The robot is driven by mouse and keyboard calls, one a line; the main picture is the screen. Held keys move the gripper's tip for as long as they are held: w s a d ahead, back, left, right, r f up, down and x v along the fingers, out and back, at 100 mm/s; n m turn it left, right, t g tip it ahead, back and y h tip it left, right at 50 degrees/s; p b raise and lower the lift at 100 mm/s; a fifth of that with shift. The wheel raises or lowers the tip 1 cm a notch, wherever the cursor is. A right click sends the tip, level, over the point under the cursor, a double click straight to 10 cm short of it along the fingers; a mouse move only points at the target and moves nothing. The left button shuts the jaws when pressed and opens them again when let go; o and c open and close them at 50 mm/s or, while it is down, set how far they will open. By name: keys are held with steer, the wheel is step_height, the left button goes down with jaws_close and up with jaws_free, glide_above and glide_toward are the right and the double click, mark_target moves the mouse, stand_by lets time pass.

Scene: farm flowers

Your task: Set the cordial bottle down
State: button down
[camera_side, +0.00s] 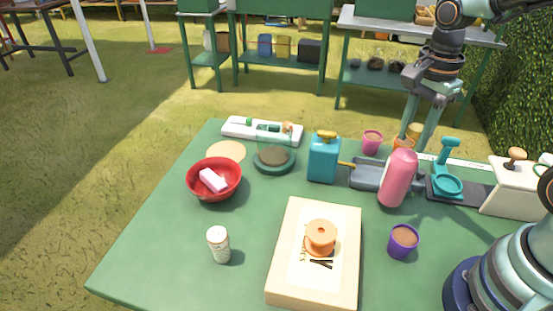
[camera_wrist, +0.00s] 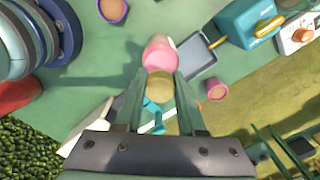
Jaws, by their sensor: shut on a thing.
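The cordial bottle, pink with a yellow top, appears as a pink body (camera_side: 397,180) on the right side of the table in the side view, leaning slightly. In the wrist view its pink part (camera_wrist: 159,52) and yellow part lie between the fingers. My gripper (camera_side: 419,135) comes down from above and is shut on the bottle near its yellow top. The fingers also show in the wrist view (camera_wrist: 160,78). I cannot tell whether the bottle's base touches the green table (camera_side: 180,240).
A grey dustpan-like tray (camera_side: 367,174) and teal dispenser (camera_side: 323,160) stand left of the bottle. A purple cup (camera_side: 403,241) is in front, a pink cup (camera_side: 372,142) behind, and a teal-topped scale-like device (camera_side: 447,182) to the right. A cream box (camera_side: 288,262) lies front left.

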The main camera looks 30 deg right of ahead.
steer(key=shift+f, duration=0.55)
steer(key=c, duration=0.5)
jaws_free()
steer(key=shift+r, duration=0.1)
